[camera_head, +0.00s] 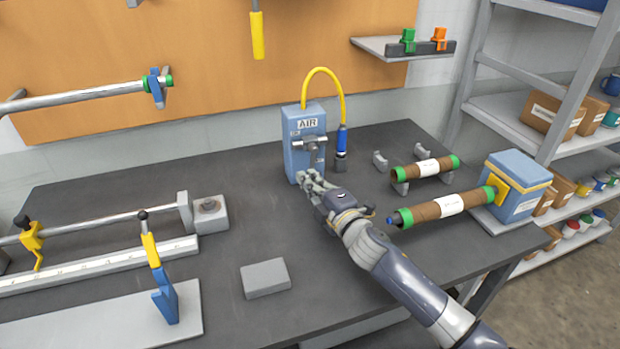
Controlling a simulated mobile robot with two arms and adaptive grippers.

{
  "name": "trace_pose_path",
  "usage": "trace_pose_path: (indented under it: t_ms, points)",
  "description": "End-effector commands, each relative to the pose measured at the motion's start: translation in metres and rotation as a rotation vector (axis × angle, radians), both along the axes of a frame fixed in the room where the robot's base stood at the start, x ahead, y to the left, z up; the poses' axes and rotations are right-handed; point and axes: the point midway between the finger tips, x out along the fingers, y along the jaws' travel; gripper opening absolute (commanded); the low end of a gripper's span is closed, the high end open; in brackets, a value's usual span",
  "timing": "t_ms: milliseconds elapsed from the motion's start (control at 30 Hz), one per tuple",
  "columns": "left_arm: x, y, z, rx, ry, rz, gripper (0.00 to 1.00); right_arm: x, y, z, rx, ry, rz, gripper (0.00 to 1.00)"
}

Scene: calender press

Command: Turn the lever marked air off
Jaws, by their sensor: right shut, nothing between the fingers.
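A blue upright box (292,155) marked AIR stands on the dark bench near the wall. Its metal lever (308,144) is on the front face, below the label, and looks roughly level. Small marks beside the lever are too small to read. A yellow hose loops from the box's top to a blue fitting on its right. My right gripper (305,177) is shut and empty, just below the lever at the lower front of the box. I cannot tell whether its fingertips touch the box. My left gripper is not in view.
A grey block (265,278) lies on the bench (225,285) in front. Brown rolls with green ends (440,207) and a blue box (513,185) are at right. Rods and a ruler (95,267) fill the left. The middle of the bench is mostly clear.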

Motion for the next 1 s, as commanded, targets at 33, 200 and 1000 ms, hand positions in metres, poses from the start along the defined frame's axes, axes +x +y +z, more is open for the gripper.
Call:
trace_pose_path:
  t_ms: [33, 200, 1000]
  points:
    - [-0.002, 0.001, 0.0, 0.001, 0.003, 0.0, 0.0, 0.001, 0.0, 0.0, 0.001, 0.0, 0.0, 0.0]
    - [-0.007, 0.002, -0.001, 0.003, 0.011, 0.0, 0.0, 0.002, 0.0, 0.0, 0.001, 0.0, 0.0, 0.0]
    - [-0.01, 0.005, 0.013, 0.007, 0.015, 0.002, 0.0, 0.012, -0.01, 0.0, -0.147, -0.05, 0.001, 0.0]
